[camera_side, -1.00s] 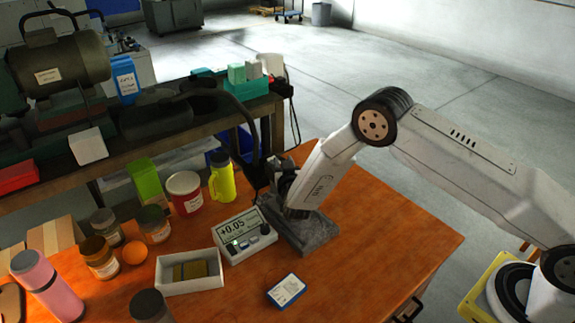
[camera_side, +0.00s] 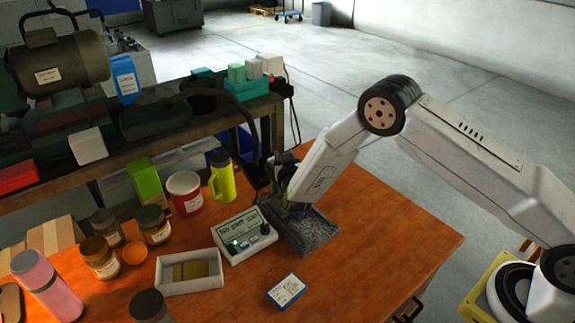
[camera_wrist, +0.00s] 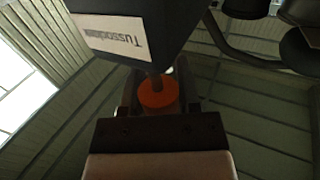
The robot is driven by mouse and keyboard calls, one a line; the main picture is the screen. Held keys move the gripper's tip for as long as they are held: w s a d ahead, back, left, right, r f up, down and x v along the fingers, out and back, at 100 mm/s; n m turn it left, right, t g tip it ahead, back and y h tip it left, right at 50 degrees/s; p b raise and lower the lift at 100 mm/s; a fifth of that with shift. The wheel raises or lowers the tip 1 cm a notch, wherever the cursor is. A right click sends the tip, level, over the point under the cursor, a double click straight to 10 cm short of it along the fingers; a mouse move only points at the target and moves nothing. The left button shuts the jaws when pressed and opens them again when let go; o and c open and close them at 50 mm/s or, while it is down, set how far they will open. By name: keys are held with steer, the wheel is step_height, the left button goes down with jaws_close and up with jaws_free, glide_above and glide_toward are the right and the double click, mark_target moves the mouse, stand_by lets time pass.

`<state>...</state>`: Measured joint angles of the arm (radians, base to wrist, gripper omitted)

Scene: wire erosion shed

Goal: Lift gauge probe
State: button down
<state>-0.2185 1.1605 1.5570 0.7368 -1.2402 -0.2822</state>
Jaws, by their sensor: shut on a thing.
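The gauge stand has a grey speckled stone base (camera_side: 312,238) on the orange table. In the wrist view, my gripper (camera_wrist: 157,98) is shut on an orange-red round knob (camera_wrist: 158,93) of the gauge probe. A thin stem runs from the knob up to a dark block (camera_wrist: 135,25) with a white label. The probe's tip is hidden.
A blue-and-white box (camera_side: 286,291) lies in front of the stand. A white tray (camera_side: 190,287) with yellowish blocks is at left. A yellow flask (camera_side: 222,178), red-and-white tub (camera_side: 185,193) and several jars stand farther left. The table's right part is clear.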

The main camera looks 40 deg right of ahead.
steer(key=shift+c, duration=1.6)
jaws_free()
steer(key=shift+r, duration=0.2)
steer(key=shift+s, duration=0.1)
steer(key=v, duration=0.7)
steer(key=shift+s+a, duration=0.15)
steer(key=shift+s, duration=0.15)
steer(key=shift+r, duration=0.15)
steer(key=s+d+r+n+g+y, duration=0.1)
steer(key=s+g, duration=0.3)
steer(key=s, duration=0.5)
steer(key=s+d+r+n+g+y, duration=0.2)
steer(key=s+r+g+y, duration=0.1)
steer(key=s, duration=0.5)
steer(key=s+d+r+n+g+y, duration=0.2)
steer(key=s+g, duration=0.4)
steer(key=s, duration=0.3)
steer(key=shift+s+d+r+y, duration=0.35)
steer(key=shift+r+y, duration=0.1)
steer(key=shift+y, duration=0.65)
